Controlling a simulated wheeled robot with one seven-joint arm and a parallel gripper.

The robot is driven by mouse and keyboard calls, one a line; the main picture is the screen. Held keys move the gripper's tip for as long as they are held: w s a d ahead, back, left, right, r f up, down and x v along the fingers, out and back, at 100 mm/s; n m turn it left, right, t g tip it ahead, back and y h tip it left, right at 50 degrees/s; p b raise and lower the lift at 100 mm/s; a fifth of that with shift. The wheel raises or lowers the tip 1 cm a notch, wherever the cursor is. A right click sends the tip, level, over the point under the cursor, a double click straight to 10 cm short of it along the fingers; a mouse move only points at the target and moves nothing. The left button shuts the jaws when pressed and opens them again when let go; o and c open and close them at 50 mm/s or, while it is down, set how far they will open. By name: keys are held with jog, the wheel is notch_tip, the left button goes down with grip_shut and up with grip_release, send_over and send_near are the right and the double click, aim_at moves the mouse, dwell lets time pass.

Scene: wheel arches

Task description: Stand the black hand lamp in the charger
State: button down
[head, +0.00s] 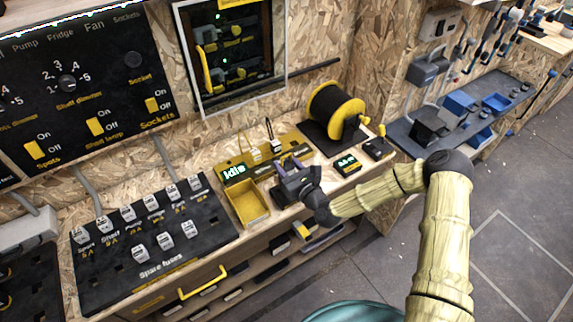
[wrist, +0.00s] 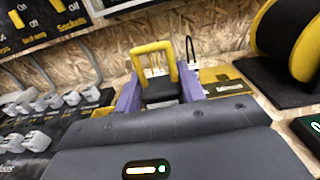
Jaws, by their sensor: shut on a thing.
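My gripper (head: 291,163) is over the wooden counter in the head view, its purple fingers pointing toward the back wall. In the wrist view the fingers (wrist: 160,92) are shut on a black body with a yellow loop, which looks like the black hand lamp (wrist: 160,90). In the head view my gripper mostly hides it. A yellow unit with a green "Idle" display (head: 234,172), which looks like the charger, lies just beyond and left of my gripper. Small upright pieces stand along its back. I cannot tell whether the lamp touches it.
A yellow bin (head: 247,204) sits left of my gripper. A black fuse panel (head: 150,235) fills the counter's left part. A black-and-yellow cable reel (head: 335,108) stands back right, with a small display box (head: 347,164) before it. The wood wall (head: 225,130) closes the back.

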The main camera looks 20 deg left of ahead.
jog(key=shift+f+b, duration=0.75)
jog(key=shift+b, duration=0.2)
dwell(0.7)
jog(key=shift+d+f+b, duration=0.15)
jog(key=shift+f+b, duration=0.15)
jog(key=shift+b, duration=0.05)
jog(key=shift+f+b, duration=0.5)
jog(key=shift+b, duration=0.1)
dwell(0.4)
jog(key=shift+c, duration=1.4)
grip_release()
jog(key=v, duration=0.9)
